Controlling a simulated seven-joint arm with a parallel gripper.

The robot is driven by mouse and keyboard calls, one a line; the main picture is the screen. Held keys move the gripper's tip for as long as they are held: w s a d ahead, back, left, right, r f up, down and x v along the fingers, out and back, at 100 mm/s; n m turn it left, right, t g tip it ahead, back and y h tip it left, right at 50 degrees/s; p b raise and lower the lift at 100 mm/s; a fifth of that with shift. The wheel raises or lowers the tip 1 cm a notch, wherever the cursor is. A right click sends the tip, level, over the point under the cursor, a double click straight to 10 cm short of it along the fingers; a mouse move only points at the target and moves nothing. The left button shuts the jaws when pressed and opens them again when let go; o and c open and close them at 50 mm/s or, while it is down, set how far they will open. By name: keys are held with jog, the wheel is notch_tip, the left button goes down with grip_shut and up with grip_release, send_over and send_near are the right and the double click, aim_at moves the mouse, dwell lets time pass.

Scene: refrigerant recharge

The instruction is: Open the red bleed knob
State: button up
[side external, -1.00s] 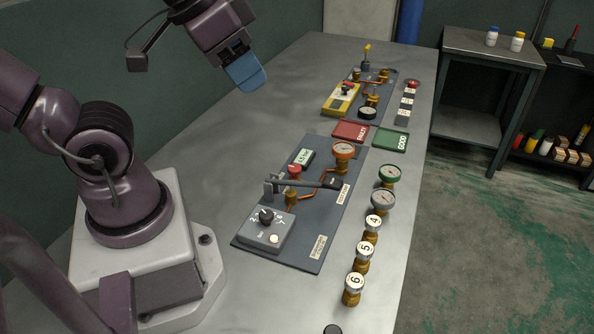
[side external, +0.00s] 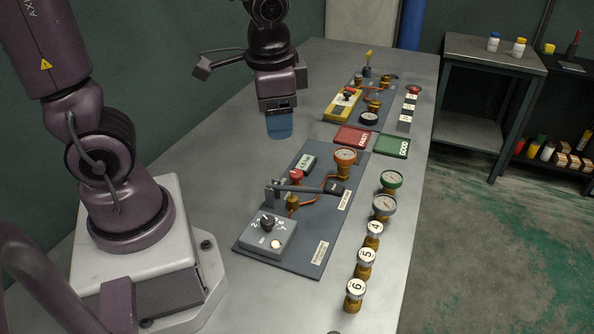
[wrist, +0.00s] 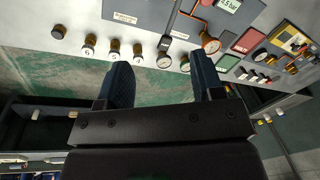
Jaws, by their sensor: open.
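The red knob (side external: 296,176) sits on the near grey panel (side external: 312,250), beside copper piping and behind a lever with a black grip (side external: 333,187). A red part at the top edge of the wrist view (wrist: 208,3) may be the same knob. My gripper (side external: 280,135) has blue fingers pointing down, above the table and beyond the panel's far left corner, apart from the knob. In the wrist view my gripper (wrist: 162,62) shows its two fingers spread with nothing between them.
A dial box (side external: 268,237), a small display (side external: 307,164) and an orange gauge (side external: 345,157) are on the near panel. Red (side external: 352,137) and green (side external: 392,146) trays lie beyond it. Gauges and numbered fittings (side external: 366,258) line the right edge.

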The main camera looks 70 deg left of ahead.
aim_at(296, 173)
jog(key=w+a+f+m+g+y, duration=0.1)
jog(key=w+a+f+m+y, duration=0.2)
jog(key=f+m, duration=0.4)
jog(key=w+a+f+m, duration=0.4)
jog(key=w+m, duration=0.1)
jog(key=m, duration=0.3)
jog(key=x, duration=1.2)
jog(key=shift+a+f, duration=0.15)
jog(key=shift+f, duration=0.25)
jog(key=c, duration=0.9)
